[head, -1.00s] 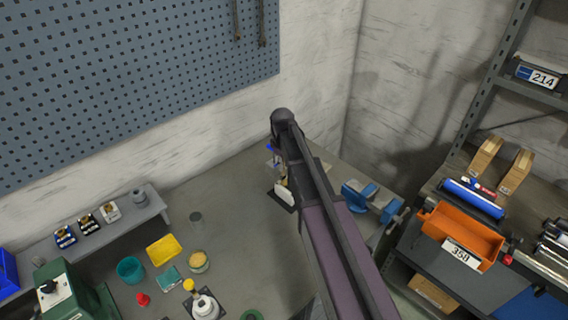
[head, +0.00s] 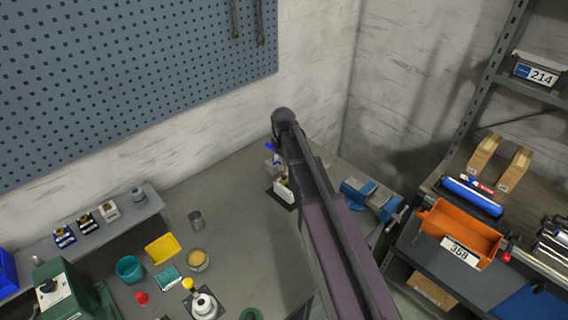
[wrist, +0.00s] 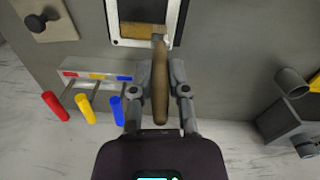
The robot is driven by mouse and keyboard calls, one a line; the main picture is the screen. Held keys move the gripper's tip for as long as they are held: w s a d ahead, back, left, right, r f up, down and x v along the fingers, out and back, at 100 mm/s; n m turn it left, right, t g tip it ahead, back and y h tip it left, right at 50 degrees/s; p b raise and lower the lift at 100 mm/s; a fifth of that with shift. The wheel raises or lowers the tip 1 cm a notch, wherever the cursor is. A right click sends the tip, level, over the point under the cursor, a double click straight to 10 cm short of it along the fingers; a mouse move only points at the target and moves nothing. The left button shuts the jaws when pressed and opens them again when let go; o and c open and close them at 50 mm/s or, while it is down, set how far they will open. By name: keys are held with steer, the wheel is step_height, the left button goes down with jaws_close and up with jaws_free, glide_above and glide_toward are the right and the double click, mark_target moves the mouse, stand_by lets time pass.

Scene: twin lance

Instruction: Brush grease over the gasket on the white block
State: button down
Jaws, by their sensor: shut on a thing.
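In the wrist view my gripper (wrist: 160,85) is shut on the wooden handle of a brush (wrist: 161,100). The handle reaches up to the edge of a white block (wrist: 171,10) on a dark base. A tan crosswise piece (wrist: 143,31) lies over the block at the handle's end; it looks like the brush head, but I cannot tell whether it touches the block. I cannot make out the gasket. In the head view the white block (head: 284,191) shows left of my arm, which hides most of the gripper.
A rack (wrist: 97,74) with red, yellow and blue handles stands close left of the gripper. A blue vise (head: 366,195) is right of my arm. A bowl with yellowish contents (head: 198,260), a yellow tray (head: 162,249) and a teal cup (head: 130,269) stand at the left.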

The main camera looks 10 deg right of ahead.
steer(key=shift+s+d, duration=0.1)
steer(key=shift+s, duration=0.05)
steer(key=shift+s+d, duration=0.15)
steer(key=shift+s, duration=0.1)
steer(key=shift+w+d, duration=0.1)
stand_by(0.4)
steer(key=shift+w+d, duration=0.3)
steer(key=shift+d, duration=0.15)
steer(key=shift+d, duration=0.15)
stand_by(0.3)
steer(key=shift+w+d, duration=0.35)
steer(key=shift+w+d, duration=0.1)
steer(key=shift+d, duration=0.05)
stand_by(0.5)
steer(key=shift+w+d, duration=0.25)
steer(key=shift+d, duration=0.2)
